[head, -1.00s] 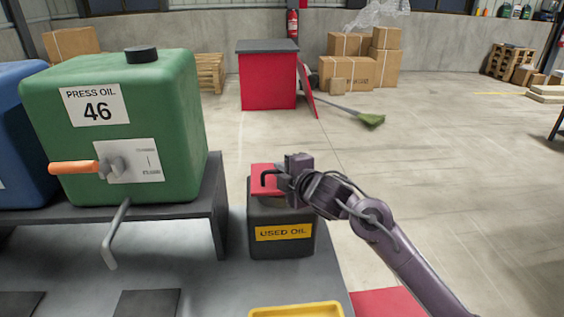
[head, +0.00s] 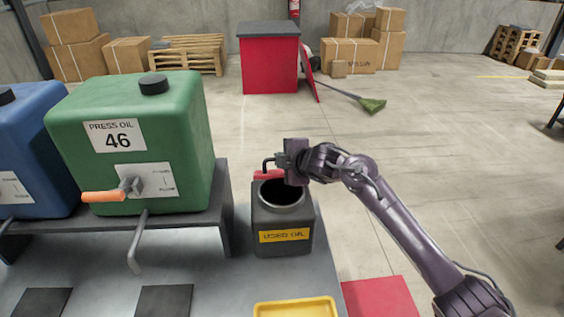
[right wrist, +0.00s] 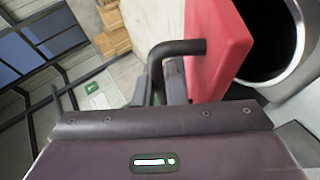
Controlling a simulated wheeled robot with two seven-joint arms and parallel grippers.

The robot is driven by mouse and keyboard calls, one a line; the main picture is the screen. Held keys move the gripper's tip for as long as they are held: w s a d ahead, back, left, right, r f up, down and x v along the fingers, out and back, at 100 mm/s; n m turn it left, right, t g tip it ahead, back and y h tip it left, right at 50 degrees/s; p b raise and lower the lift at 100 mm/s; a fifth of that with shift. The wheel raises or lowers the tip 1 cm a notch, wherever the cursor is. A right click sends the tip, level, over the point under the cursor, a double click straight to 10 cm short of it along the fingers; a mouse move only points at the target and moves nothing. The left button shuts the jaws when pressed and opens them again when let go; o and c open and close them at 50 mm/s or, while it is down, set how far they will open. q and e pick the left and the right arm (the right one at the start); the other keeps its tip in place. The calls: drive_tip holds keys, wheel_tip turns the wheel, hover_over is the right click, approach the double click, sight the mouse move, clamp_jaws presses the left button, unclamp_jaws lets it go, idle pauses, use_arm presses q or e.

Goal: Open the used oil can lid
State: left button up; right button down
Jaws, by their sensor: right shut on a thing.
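The used oil can (head: 283,222) is a dark grey can with a yellow label, standing on the grey platform at the centre of the head view. Its round dark mouth (head: 283,193) is uncovered. Its red lid (head: 268,175) stands raised at the back of the mouth, and in the right wrist view the lid (right wrist: 222,50) is tilted up beside the open mouth. My right gripper (head: 281,162) is shut on the lid's black bent handle (right wrist: 180,48), behind and above the mouth. My left gripper is not in view.
A green press oil tank (head: 135,150) with an orange-handled valve and a blue tank (head: 30,150) stand on a dark bench at left. A yellow tray (head: 296,308) lies in front of the can.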

drive_tip(key=shift+w+r, duration=0.15)
idle(0.3)
drive_tip(key=c, duration=1.8)
unclamp_jaws()
drive_tip(key=shift+o, duration=0.2)
drive_tip(key=b+v, duration=0.1)
drive_tip(key=v, duration=0.6)
drive_tip(key=shift+s+r, duration=0.15)
drive_tip(key=shift+s, duration=0.2)
drive_tip(key=shift+d, duration=0.15)
